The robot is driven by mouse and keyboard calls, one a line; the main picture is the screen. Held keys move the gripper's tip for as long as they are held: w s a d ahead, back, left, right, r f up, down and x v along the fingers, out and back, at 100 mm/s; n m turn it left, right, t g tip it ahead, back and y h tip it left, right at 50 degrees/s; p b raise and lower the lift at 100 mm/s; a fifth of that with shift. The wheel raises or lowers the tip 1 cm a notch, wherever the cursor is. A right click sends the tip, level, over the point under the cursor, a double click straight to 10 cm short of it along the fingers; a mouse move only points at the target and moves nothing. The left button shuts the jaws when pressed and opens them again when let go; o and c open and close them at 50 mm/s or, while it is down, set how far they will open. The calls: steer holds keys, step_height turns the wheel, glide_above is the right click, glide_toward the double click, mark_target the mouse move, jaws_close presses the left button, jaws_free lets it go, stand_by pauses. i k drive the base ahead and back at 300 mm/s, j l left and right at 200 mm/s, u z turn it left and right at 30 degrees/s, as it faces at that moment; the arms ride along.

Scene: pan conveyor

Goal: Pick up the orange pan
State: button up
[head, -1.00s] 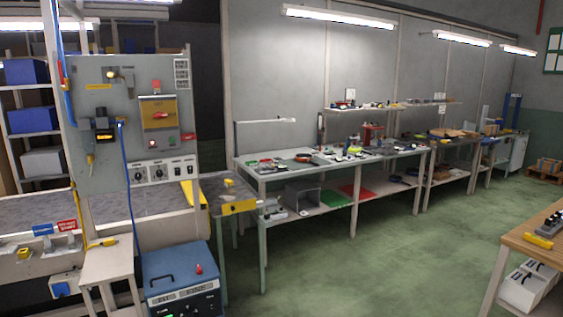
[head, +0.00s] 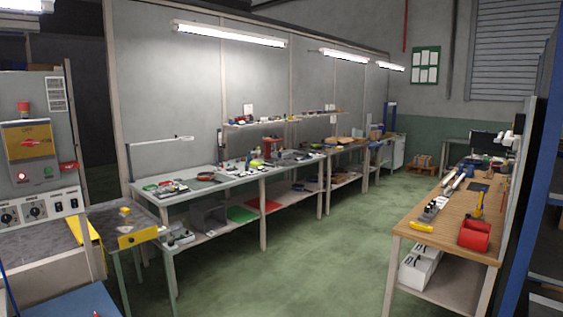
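I cannot make out an orange pan in the head view. Small items lie on the long grey workbench (head: 228,187), but they are too small to tell apart. My gripper is not in view.
A grey control panel (head: 42,100) and a small table with a yellow front (head: 138,237) stand at the left. A wooden bench (head: 450,222) with a red holder (head: 474,236) stands at the right. The green floor (head: 325,235) between the benches is clear.

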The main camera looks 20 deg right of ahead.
mark_target(203, 175)
steer(key=i+z, duration=0.15)
steer(key=i, duration=4.4)
steer(key=i+u, duration=0.15)
steer(key=i, duration=0.6)
steer(key=i+l+u, duration=0.15)
steer(key=i, duration=0.65)
steer(key=i+u, duration=0.2)
steer(key=k+l, duration=0.05)
steer(key=k, duration=0.05)
